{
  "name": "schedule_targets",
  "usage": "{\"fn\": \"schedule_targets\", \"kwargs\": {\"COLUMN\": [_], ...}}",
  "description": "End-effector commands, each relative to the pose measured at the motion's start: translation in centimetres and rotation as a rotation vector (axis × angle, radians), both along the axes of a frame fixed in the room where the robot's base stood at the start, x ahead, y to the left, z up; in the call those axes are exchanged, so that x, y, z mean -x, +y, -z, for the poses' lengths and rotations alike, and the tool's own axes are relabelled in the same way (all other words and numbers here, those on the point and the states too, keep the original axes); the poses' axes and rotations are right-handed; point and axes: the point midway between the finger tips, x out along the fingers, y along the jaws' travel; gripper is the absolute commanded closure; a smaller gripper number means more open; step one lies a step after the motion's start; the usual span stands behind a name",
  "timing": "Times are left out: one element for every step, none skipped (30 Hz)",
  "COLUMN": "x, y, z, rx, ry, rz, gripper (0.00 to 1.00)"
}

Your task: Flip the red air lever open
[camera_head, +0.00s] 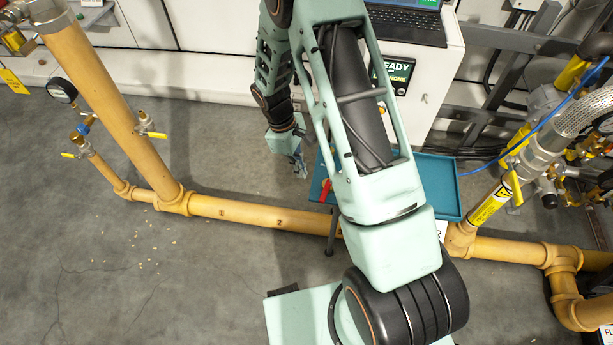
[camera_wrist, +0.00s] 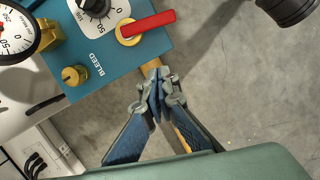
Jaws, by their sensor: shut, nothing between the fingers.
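The red air lever (camera_wrist: 150,23) shows in the wrist view, on a brass-coloured round hub (camera_wrist: 128,33) at the edge of a teal panel (camera_wrist: 105,62). It points to the right and slightly up, its end reaching past the panel's edge. My gripper (camera_wrist: 157,75) is shut and empty, just off the panel's edge and below the lever in the picture, apart from it. In the head view my gripper (camera_head: 301,172) hangs to the upper left of a small red part (camera_head: 326,190) on the teal unit (camera_head: 318,178). My arm hides much of that unit.
The panel carries a black knob (camera_wrist: 93,5), a brass knob (camera_wrist: 74,75) marked BLEED and a gauge (camera_wrist: 16,32). A yellow pipe (camera_head: 255,213) runs across the floor. A white cabinet (camera_head: 430,75) with a laptop (camera_head: 408,20) stands behind. Grey floor is open at left.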

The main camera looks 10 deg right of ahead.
Motion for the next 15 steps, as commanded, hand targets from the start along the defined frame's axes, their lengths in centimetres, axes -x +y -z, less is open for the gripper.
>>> {"fn": "schedule_targets", "kwargs": {"x": [-0.2, -0.3, -0.4, -0.4, -0.5, -0.6, -0.6, -0.6, -0.7, -0.7, -0.7, -0.7, -0.7, -0.7, -0.7], "y": [0.3, 0.4, 0.6, 0.7, 0.8, 0.9, 0.9, 1.0, 1.1, 1.1, 1.1, 1.2, 1.2, 1.2, 1.2], "z": [-1.4, -2.0, -2.7, -3.2, -3.6, -4.1, -4.4, -4.6, -4.9, -5.1, -5.2, -5.3, -5.4, -5.4, -5.4], "rx": [-0.002, -0.002, -0.002, -0.002, -0.003, -0.002, -0.002, -0.002, -0.002, -0.002, -0.002, -0.001, -0.001, -0.001, -0.001], "ry": [-0.003, -0.003, -0.001, -0.001, -0.002, -0.001, 0.000, 0.000, 0.001, 0.001, 0.001, 0.001, 0.001, 0.002, 0.003], "rz": [0.000, 0.000, -0.001, -0.001, -0.001, -0.001, -0.001, -0.001, -0.002, -0.002, -0.002, -0.002, -0.002, -0.001, -0.001], "gripper": [1.00, 1.00, 1.00, 1.00, 1.00, 1.00, 1.00, 1.00, 1.00, 1.00, 1.00, 1.00, 1.00, 1.00, 1.00]}}
